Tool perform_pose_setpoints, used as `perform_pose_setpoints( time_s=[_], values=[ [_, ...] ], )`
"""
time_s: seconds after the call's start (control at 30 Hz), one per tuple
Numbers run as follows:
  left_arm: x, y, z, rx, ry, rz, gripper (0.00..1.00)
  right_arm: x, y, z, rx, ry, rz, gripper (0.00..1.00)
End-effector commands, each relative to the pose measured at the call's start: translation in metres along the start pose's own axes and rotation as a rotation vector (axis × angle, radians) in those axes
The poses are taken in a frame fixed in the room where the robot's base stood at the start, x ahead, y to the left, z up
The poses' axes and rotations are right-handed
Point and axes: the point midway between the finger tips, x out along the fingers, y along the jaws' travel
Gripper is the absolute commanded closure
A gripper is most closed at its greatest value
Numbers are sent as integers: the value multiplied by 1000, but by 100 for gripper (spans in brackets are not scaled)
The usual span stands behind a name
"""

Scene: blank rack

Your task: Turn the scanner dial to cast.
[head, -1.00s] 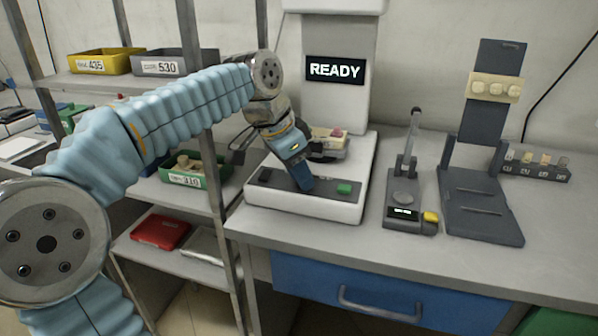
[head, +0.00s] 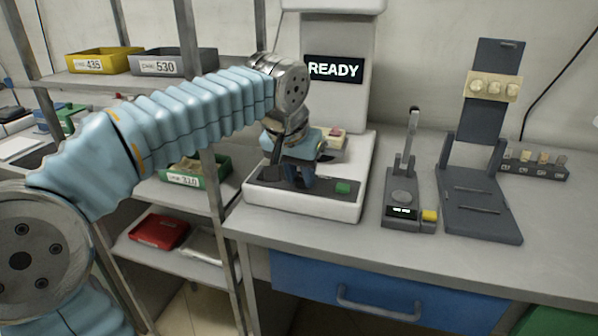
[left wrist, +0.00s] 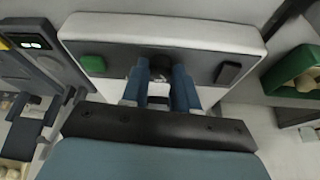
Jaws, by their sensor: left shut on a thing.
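The scanner (head: 342,205) is a white machine on the bench, with a screen (head: 334,69) that reads READY. Its dark front panel carries a green button (head: 342,188). My left gripper (head: 301,185) reaches down onto the middle of that panel. In the left wrist view its two blue fingers (left wrist: 161,88) stand on either side of the dark round dial (left wrist: 160,66) and are shut on it. The dial's markings are hidden or too small to read. My right gripper is not in view.
A small device with a lever (head: 404,198) and a yellow button stands right of the scanner. Farther right are a dark stand (head: 482,205) and a rack of small samples (head: 535,165). Shelves with a green bin (head: 203,180) stand left. The bench front is clear.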

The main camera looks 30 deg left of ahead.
Motion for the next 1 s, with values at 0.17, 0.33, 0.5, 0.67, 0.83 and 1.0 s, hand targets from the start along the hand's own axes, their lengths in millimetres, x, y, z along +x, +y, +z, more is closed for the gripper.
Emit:
perform_pose_setpoints(
  time_s=[0.17,0.33,0.5,0.67,0.83,1.0],
  values=[
    [0,1,0,-76,0,-32,100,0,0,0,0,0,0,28],
    [0,1,0,-119,-1,-49,100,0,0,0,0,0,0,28],
    [0,2,0,-136,0,-56,100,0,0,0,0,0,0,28],
    [0,1,0,-138,0,-57,100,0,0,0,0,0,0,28],
    [0,1,0,-137,0,-56,100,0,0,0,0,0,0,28],
    [0,1,0,-137,-1,-56,47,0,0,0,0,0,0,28]
  ],
)
